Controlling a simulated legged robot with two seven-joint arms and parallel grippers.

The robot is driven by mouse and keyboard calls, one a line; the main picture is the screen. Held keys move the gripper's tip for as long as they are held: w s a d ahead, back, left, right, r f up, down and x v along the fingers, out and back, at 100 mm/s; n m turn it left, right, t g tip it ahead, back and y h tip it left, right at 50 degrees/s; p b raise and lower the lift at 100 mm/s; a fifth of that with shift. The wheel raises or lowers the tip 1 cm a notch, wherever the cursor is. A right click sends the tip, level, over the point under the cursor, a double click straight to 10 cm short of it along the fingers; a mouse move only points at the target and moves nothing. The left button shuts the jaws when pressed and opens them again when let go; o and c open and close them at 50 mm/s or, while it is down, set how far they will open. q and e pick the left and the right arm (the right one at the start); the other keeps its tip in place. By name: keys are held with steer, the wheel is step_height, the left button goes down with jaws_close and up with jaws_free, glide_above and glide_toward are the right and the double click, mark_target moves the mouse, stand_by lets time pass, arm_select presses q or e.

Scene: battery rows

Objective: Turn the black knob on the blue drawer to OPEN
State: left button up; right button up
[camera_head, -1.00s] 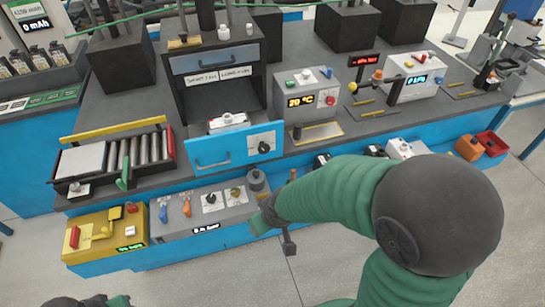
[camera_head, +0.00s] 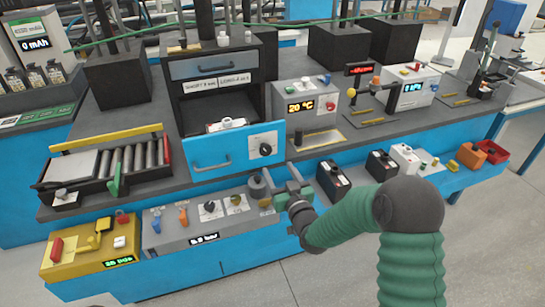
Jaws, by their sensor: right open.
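The blue drawer (camera_head: 210,160) juts out from the front of the dark cabinet in the middle of the bench. Its black knob (camera_head: 265,149) sits on a pale label plate at the right end of the drawer front. The label's lettering is too small to read, so I cannot tell the knob's setting. My right gripper (camera_head: 279,181) is open and empty, just below and slightly right of the knob. Its fingers point up toward the drawer and appear apart from the knob. My left gripper is not in view; only a bit of my green arm shows at the bottom left.
A temperature box (camera_head: 305,100) stands right of the cabinet. A roller tray (camera_head: 120,162) lies left of it. Below are a grey panel with switches (camera_head: 200,225), a yellow box (camera_head: 92,250) and a grey cylinder (camera_head: 257,187) close to my right gripper. Black boxes (camera_head: 333,180) stand to the right.

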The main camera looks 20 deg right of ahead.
mark_target(267, 153)
steer(key=w, duration=0.1)
steer(key=w+a, duration=0.1)
steer(key=w, duration=0.2)
steer(key=shift+w+a+r, duration=0.1)
steer(key=shift+w+a, duration=0.2)
steer(key=shift+a, duration=0.05)
steer(key=w, duration=0.3)
steer(key=shift+w+d, duration=0.25)
steer(key=shift+w, duration=0.1)
steer(key=shift+w+d, duration=0.15)
steer(key=shift+d, duration=0.25)
steer(key=shift+a, duration=0.5)
steer(key=c, duration=0.6)
steer(key=shift+d, duration=0.2)
jaws_close()
